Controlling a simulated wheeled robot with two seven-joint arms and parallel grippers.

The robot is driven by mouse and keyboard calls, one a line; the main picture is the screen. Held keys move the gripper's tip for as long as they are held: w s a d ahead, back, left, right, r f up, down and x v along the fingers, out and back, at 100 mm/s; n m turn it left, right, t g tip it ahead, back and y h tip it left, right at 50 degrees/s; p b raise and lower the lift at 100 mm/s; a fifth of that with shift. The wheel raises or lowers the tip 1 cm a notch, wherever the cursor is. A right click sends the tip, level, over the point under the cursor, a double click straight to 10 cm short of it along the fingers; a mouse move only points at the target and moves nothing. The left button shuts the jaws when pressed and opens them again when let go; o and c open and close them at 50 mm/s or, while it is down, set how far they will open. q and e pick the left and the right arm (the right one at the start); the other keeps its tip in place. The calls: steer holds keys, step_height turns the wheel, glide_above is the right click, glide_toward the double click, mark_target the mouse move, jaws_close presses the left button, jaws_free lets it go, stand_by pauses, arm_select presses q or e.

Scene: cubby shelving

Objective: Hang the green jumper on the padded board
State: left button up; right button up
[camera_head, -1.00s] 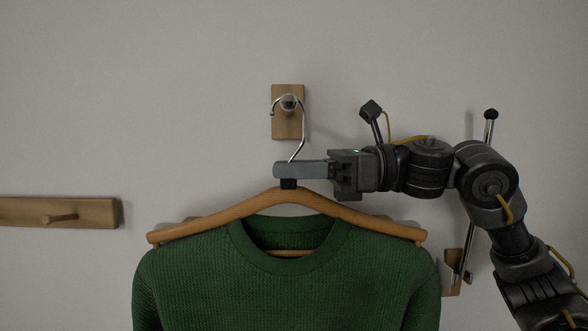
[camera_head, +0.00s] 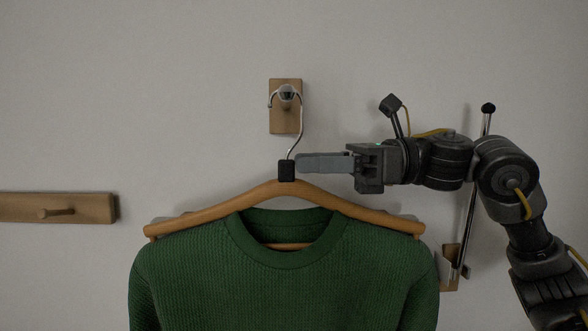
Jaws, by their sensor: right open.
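The green jumper (camera_head: 285,285) is on a wooden hanger (camera_head: 230,207) in the middle of the head view, upright. The hanger's metal hook (camera_head: 301,125) loops over a round metal peg (camera_head: 288,93) on a small wooden board (camera_head: 283,122) on the wall. A black block (camera_head: 287,171) sits at the base of the hook. The jumper's lower part is cut off by the frame. My left gripper is not in view.
A wooden rail (camera_head: 85,208) with a peg (camera_head: 56,212) is on the wall at left. At right, behind my right arm, a metal rod with a black knob (camera_head: 488,108) stands by a small wooden mount (camera_head: 450,270).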

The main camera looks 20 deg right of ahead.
steer(key=b+v, duration=0.1)
steer(key=v, duration=0.6)
steer(key=shift+s+d, duration=0.1)
steer(key=shift+d, duration=0.1)
steer(key=v, duration=0.8)
stand_by(0.6)
